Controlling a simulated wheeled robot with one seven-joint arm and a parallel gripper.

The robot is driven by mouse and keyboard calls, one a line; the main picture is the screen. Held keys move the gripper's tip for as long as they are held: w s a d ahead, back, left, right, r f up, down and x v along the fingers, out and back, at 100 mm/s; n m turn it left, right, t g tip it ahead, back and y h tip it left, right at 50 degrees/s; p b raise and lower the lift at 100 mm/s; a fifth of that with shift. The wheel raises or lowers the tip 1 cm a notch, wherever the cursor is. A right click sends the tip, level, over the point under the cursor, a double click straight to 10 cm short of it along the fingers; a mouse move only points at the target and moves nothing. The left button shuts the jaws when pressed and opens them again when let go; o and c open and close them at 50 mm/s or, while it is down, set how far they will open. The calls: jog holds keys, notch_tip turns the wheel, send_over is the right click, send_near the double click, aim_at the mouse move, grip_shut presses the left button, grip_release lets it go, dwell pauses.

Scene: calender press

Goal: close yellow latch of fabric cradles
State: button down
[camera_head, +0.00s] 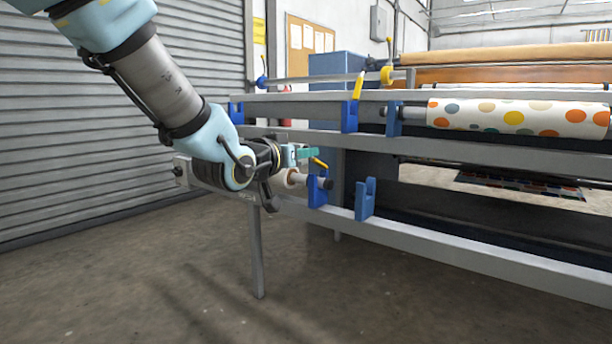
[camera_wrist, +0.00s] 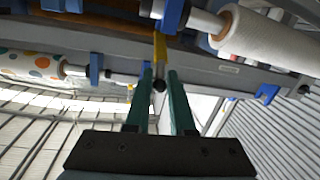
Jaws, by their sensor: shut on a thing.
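My gripper (camera_head: 308,153) is at the lower blue cradle (camera_head: 317,192) near the left end of the press frame. In the wrist view its two green fingers (camera_wrist: 160,74) are close together, with the yellow latch (camera_wrist: 160,46) and its black knob (camera_wrist: 158,86) between them. In the head view part of this yellow latch (camera_head: 320,163) shows just past the fingertips, slanting, above the cradle. The contact points are partly hidden. An upper blue cradle (camera_head: 349,116) has another yellow latch (camera_head: 357,86), which stands up and leans right.
A dotted fabric roll (camera_head: 520,118) lies on the upper rail at right. Another blue cradle (camera_head: 365,200) stands on the lower rail (camera_head: 450,245). A white roll (camera_wrist: 270,36) shows close by in the wrist view. The floor (camera_head: 150,285) at front left is clear.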

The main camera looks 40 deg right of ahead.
jog(key=f+h+b, duration=0.1)
jog(key=b, duration=0.3)
jog(key=f+t+h+b, duration=0.1)
jog(key=f+b, duration=0.1)
jog(key=b, duration=0.2)
jog(key=a+f+h+b, duration=0.1)
jog(key=h+b, duration=0.1)
jog(key=b, duration=0.2)
jog(key=shift+s+f+n, duration=0.2)
jog(key=shift+f+n, duration=0.15)
jog(key=shift+n, duration=0.05)
jog(key=shift+f, duration=0.1)
jog(key=c, duration=0.9)
grip_release()
jog(key=p+v, duration=0.1)
jog(key=v, duration=1)
jog(key=shift+p, duration=0.4)
